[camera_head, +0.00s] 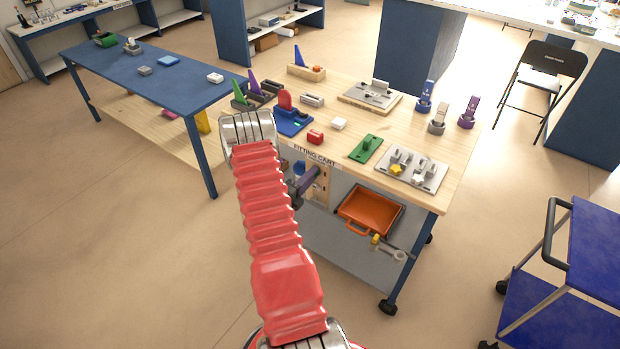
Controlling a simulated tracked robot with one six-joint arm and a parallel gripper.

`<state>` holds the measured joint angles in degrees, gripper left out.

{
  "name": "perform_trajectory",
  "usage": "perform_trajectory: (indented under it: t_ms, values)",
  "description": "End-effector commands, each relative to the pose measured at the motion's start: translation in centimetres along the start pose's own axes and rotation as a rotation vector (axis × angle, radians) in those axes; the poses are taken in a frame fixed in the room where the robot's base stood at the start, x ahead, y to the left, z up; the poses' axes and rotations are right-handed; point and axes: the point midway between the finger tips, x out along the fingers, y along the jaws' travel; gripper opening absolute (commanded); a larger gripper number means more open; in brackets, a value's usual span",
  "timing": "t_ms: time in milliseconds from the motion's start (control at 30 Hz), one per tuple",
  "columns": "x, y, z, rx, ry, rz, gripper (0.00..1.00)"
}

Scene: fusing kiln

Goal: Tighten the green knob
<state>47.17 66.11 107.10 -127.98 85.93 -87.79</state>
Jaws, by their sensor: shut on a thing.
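I cannot make out a green knob for certain. A green plate (366,149) with a small raised part lies near the front of the wooden cart top. A wooden panel (321,186) stands under the cart's front edge, with a dark purple bar and a small blue part beside it. My red ribbed arm rises from the bottom to a silver joint at the cart's left front corner. My gripper is not visible; what lies behind the arm is hidden, including whatever the gripper may hold.
An orange tray (368,213) sits below. A blue table (145,72) stands left and a blue trolley (590,250) right. The left floor is open.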

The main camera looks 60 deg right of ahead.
Motion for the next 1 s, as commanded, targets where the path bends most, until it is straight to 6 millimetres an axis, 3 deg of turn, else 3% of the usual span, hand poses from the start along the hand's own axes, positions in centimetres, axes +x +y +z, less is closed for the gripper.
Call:
perform_trajectory:
  t_ms: [1000]
  values:
    - [0.02,0.39,-0.10,0.915,0.004,0.009,0.01]
